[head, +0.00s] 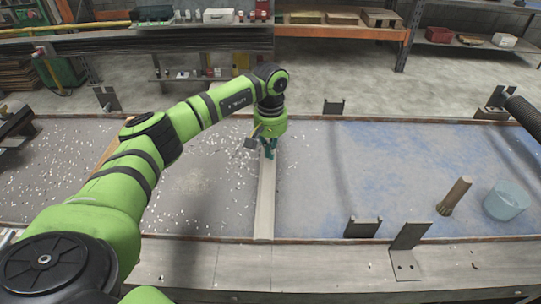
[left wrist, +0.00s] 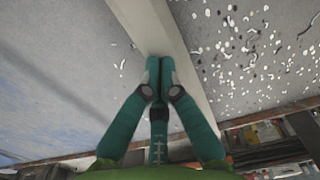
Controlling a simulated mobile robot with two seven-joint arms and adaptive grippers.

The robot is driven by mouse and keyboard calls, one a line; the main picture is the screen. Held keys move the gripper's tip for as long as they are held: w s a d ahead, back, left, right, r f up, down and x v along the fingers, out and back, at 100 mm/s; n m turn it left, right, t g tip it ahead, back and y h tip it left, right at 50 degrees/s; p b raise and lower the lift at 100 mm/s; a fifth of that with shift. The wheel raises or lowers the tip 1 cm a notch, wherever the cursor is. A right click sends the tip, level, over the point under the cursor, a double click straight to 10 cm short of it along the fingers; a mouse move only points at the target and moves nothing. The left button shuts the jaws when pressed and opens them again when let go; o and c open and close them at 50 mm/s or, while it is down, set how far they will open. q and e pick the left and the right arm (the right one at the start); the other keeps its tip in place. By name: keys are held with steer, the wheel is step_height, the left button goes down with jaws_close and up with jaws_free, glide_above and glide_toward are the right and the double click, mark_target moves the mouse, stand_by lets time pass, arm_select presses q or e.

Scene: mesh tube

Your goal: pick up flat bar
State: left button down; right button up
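A long pale flat bar (head: 265,205) lies across the bench in the head view, running from near the front edge toward the back. It also shows in the left wrist view (left wrist: 142,22) as a wide pale strip beneath the fingers. My left gripper (head: 268,150) is over the far end of this strip, pointing down. In the left wrist view its teal fingers (left wrist: 160,68) have their tips together, with nothing visible between them. The strip looks wider than the closed fingers. Whether the tips touch it cannot be told. My right gripper is not in view.
White chips litter the bench surface (head: 195,195) left of the bar. Shelves stand behind.

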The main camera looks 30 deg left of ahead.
arm_select(q)
steer(key=shift+w+d+r+b, duration=0.15)
steer(key=shift+r+b, duration=0.1)
steer(key=shift+r, duration=0.35)
steer(key=shift+w+d+r+b, duration=0.1)
steer(key=shift+r+b, duration=0.15)
steer(key=shift+r, duration=0.3)
steer(key=w+d+r+b, duration=0.3)
steer(key=w+d+r, duration=0.3)
steer(key=d, duration=0.3)
steer(key=shift+r, duration=0.5)
steer(key=shift+w, duration=0.1)
steer(key=shift+c, duration=2)
jaws_free()
